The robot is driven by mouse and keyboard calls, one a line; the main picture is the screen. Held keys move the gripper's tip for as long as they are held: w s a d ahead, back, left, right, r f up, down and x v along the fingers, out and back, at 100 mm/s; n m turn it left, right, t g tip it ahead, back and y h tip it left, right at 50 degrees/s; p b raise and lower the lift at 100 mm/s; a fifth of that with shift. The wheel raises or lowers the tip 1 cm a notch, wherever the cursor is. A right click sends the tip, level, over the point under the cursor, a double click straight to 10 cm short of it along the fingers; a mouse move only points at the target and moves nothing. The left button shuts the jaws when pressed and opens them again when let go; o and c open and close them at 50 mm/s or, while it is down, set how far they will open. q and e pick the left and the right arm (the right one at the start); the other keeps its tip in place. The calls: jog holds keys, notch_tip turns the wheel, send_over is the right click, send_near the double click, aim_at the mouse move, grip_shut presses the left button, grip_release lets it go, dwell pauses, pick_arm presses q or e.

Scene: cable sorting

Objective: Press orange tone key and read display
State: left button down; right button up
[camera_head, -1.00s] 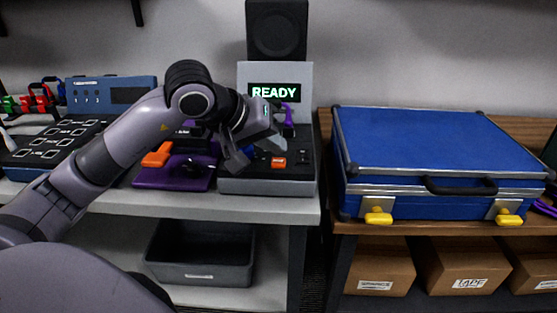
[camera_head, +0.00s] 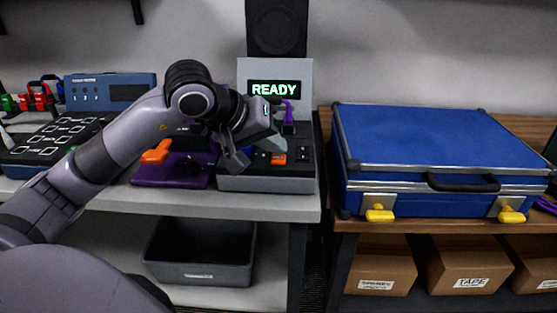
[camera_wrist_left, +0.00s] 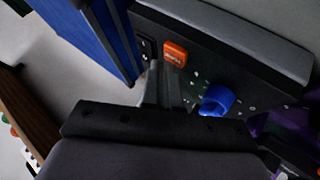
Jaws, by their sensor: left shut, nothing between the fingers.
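The tester (camera_head: 235,183) is a dark grey box with a grey front on the bench. Its display (camera_head: 274,89) reads READY in green letters. The orange tone key (camera_head: 278,159) is on its top panel; it also shows in the left wrist view (camera_wrist_left: 175,54). My left gripper (camera_head: 270,146) is above the panel, close to the key. In the left wrist view its fingers (camera_wrist_left: 165,85) are together and empty, with tips just beside the key. I cannot tell whether they touch it. My right gripper is not in view.
A blue case (camera_head: 420,140) with yellow latches stands close on the right. A blue knob (camera_wrist_left: 217,99) sits on the panel near the fingers. A purple item (camera_head: 170,172) lies left of the tester. A grey bin (camera_head: 200,270) is on the shelf below.

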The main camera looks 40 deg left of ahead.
aim_at(273, 159)
pick_arm(q)
jog(key=shift+f+b, duration=0.4)
dwell(0.7)
jog(key=shift+r, duration=0.15)
jog(key=shift+r+p, duration=0.5)
jog(key=shift+r, duration=0.15)
jog(key=shift+r, duration=0.15)
notch_tip(273, 159, up, 5)
jog(key=p, duration=0.4)
dwell(0.8)
jog(key=shift+f, duration=0.2)
